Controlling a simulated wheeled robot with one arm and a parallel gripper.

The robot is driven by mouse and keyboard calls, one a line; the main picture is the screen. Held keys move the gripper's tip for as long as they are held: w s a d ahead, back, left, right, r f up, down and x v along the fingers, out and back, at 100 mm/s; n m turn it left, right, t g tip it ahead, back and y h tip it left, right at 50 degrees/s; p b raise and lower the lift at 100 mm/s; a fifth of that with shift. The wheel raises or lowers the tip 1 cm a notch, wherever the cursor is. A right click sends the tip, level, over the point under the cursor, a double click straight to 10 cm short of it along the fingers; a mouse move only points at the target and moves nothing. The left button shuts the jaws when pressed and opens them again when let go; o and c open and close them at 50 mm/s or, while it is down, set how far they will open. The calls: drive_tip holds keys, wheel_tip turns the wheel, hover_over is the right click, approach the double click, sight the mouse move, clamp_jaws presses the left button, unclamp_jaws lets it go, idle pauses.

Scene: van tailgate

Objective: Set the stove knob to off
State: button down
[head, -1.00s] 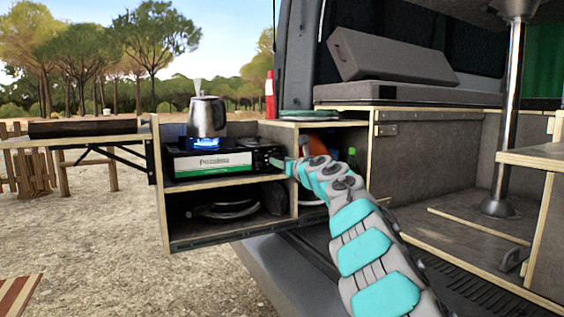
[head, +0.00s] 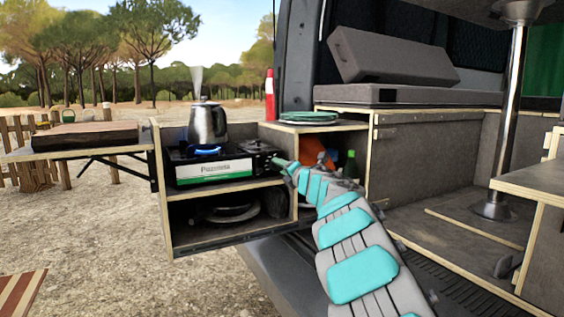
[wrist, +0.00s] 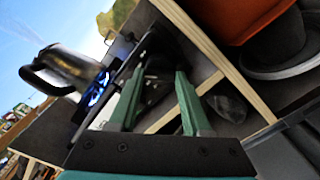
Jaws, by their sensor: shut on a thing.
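The stove (head: 213,171) is a black camping stove with a white and green front, in the upper bay of the pull-out unit. A blue flame (head: 206,151) burns under a steaming metal kettle (head: 207,124); the flame also shows in the wrist view (wrist: 97,88). My gripper (head: 276,161) reaches in from the right to the stove's right end. In the wrist view my green fingers (wrist: 155,82) are shut on the dark stove knob (wrist: 154,90). The knob's setting cannot be read, and my fingers partly hide it.
Wooden walls of the unit stand close around my gripper. Green plates (head: 309,117) and a red bottle (head: 269,95) stand on top. An orange thing (head: 316,152) and a green bottle (head: 350,164) are in the right bay. A side table (head: 100,151) is at the left.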

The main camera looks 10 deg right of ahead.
drive_tip(key=shift+m+p, duration=2.7)
drive_tip(key=shift+m, duration=0.8)
drive_tip(key=shift+c, duration=1.7)
unclamp_jaws()
drive_tip(key=shift+s, duration=0.1)
drive_tip(key=b+v, duration=0.1)
drive_tip(key=v, duration=0.6)
drive_tip(key=shift+s, duration=0.25)
drive_tip(key=shift+d, duration=0.1)
